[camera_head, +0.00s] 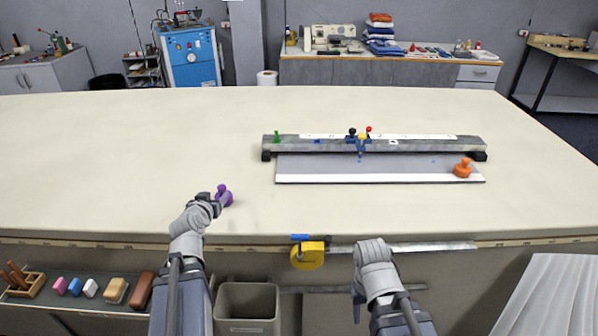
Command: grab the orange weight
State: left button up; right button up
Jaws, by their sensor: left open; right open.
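The orange weight (462,168) is a knobbed piece standing upright at the right end of the pale board under the long grey rail. My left gripper (219,198) is open on the left part of the table, at the purple weight (225,194), far from the orange one. I cannot tell whether its fingers touch the purple weight. My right gripper (357,298) is open and low in front of the table edge, mostly hidden by its own wrist. Neither gripper is near the orange weight.
The grey rail (420,147) stands behind the board (370,167), with small coloured knobs on it. A yellow tape measure (308,256) is at the table's front edge. A grey bin (246,308) stands below. The cloth table (120,150) is clear at left.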

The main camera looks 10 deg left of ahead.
aim_at(462, 170)
jog(key=i+l+z, duration=0.35)
jog(key=l, duration=0.4)
jog(key=i+l+z, duration=0.35)
jog(key=i+l, duration=0.2)
